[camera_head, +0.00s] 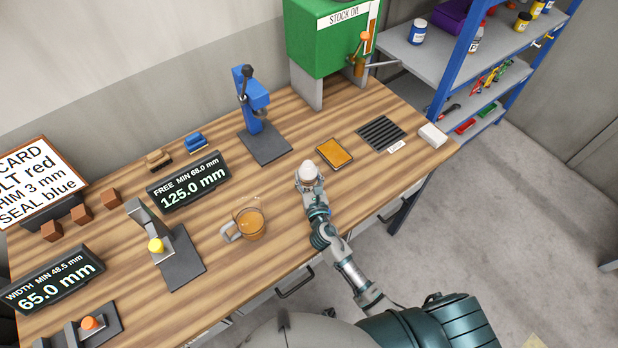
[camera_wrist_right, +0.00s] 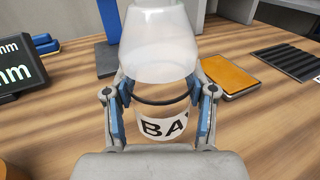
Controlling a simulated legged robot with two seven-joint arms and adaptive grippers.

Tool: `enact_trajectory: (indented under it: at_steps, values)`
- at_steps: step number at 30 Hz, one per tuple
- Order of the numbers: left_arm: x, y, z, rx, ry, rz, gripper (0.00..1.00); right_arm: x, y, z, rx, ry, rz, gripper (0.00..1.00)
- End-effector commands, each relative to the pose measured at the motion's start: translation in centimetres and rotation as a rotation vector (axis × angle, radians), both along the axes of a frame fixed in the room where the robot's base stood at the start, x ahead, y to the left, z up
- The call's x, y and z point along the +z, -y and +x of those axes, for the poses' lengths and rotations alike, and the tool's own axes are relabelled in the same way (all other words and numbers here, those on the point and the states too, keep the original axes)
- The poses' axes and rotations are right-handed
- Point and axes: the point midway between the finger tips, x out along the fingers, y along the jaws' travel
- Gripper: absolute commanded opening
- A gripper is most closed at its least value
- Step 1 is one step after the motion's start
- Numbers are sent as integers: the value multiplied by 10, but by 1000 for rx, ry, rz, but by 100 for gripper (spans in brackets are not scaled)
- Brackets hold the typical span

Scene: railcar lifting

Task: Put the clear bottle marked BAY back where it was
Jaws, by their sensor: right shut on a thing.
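The clear bottle marked BAY (camera_wrist_right: 158,50) is between the fingers of my right gripper (camera_wrist_right: 162,100), which is shut on it. Its white label with black letters shows low between the fingers, the last letter partly cut off by a finger. In the head view the bottle (camera_head: 306,171) shows as a pale top above my right gripper (camera_head: 311,184), near the front of the bench. I cannot tell whether its base touches the wood. My left gripper is not in view.
A glass mug of amber liquid (camera_head: 250,225) stands left of my gripper. An orange pad (camera_head: 334,153), a black grate (camera_head: 381,133) and a white block (camera_head: 432,136) lie right. A blue press (camera_head: 252,105) and green STOCK OIL tank (camera_head: 330,45) stand behind. Blue-framed shelves (camera_head: 470,60) hold bottles.

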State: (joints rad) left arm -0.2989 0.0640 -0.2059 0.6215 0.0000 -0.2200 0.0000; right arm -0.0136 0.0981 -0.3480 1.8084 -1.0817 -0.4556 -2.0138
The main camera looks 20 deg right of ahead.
Motion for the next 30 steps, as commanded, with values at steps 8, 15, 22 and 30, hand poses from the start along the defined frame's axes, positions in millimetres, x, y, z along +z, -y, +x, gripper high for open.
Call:
enact_trajectory:
  at_steps: [8, 15, 22, 30]
  values:
    - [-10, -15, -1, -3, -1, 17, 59, -22, 2, 13, 0, -3, 1, 8]
    - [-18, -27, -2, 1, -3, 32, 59, -39, 9, 13, 1, -1, 5, 8]
    - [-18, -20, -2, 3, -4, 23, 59, -39, 10, 13, 1, -1, 6, 61]
    - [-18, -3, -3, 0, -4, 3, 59, -37, 4, 13, 1, -1, 0, 81]
